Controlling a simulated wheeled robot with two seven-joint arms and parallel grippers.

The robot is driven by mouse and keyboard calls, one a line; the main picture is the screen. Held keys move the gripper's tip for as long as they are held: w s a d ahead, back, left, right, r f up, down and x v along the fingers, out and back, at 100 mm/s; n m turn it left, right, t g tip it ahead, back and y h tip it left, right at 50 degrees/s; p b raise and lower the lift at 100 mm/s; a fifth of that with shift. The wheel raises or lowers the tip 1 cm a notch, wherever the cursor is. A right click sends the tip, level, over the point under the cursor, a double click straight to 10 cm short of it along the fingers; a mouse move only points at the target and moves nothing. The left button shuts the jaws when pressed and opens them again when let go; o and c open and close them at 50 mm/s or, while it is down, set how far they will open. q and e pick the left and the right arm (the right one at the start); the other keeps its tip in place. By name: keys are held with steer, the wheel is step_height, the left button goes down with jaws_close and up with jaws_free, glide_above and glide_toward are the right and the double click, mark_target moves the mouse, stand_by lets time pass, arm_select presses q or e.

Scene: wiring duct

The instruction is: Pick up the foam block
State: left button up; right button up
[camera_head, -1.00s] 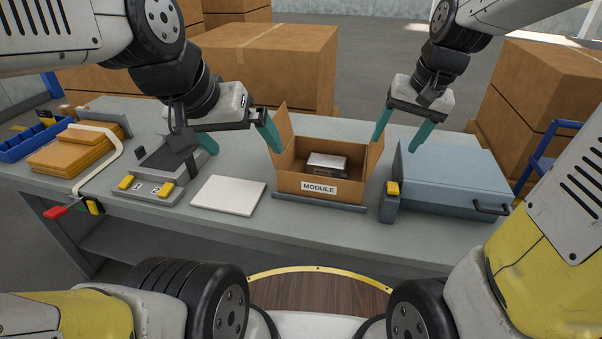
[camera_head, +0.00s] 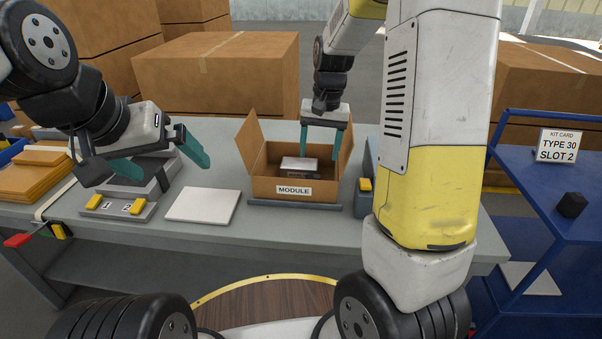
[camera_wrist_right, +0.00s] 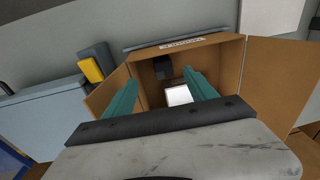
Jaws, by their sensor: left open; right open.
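A small dark block (camera_wrist_right: 163,67) sits inside the open cardboard box (camera_head: 280,187), beside a silver and white module (camera_head: 299,164). Another dark block (camera_head: 571,204) rests on the blue cart at the right. I cannot tell which is foam. My right gripper (camera_head: 319,155) is open and empty, pointing down over the box, its fingers either side of the module's area. In the right wrist view its fingers (camera_wrist_right: 165,82) reach toward the box opening, apart from the dark block. My left gripper (camera_head: 172,172) is open and empty, left of the box above the numbered fixture.
A white flat pad (camera_head: 203,205) lies left of the box. A yellow-latched grey post (camera_head: 364,190) stands right of it. The box's side flaps stand up near my right fingers. The blue cart (camera_head: 540,170) carries a kit card (camera_head: 557,146) reading TYPE 30 SLOT 2.

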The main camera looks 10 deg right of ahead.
steer(key=shift+g+h, duration=0.4)
steer(key=w+f, duration=0.2)
steer(key=f, duration=0.3)
steer(key=shift+w+a, duration=0.15)
steer(key=shift+w, duration=0.25)
steer(key=f, duration=0.7)
steer(key=shift+w+a+f, duration=0.2)
steer(key=shift+a+f, duration=0.05)
steer(key=shift+f, duration=0.05)
steer(key=shift+r, duration=0.1)
steer(key=c, duration=1.4)
